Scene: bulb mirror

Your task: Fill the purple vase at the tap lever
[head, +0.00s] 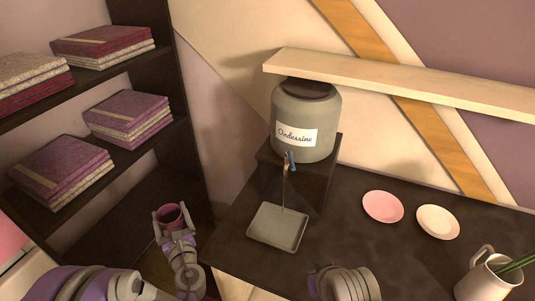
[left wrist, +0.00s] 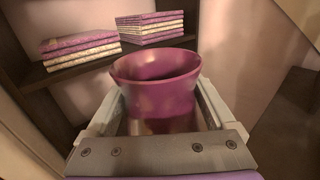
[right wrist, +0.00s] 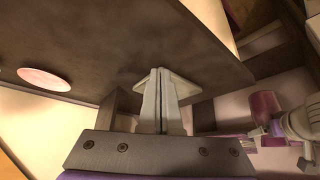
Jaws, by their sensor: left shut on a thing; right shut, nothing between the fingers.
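My left gripper (head: 172,226) is shut on the purple vase (head: 171,214), left of the counter and apart from the tap. The vase's open mouth faces up in the left wrist view (left wrist: 156,68). A grey-green dispenser (head: 304,125) labelled "Ondessine" stands on a dark stand. Its tap has a blue lever (head: 291,159). A thin line runs from the tap down to a square tray (head: 277,228); I cannot tell whether it is water. My right gripper (right wrist: 160,75) is shut and empty, with the tray behind its fingers. Its fingertips are unclear in the head view.
A pink plate (head: 383,206), a cream plate (head: 437,222) and a white jug (head: 488,277) with green stems are on the dark counter (head: 350,238). A shelf board (head: 420,86) is above the dispenser.

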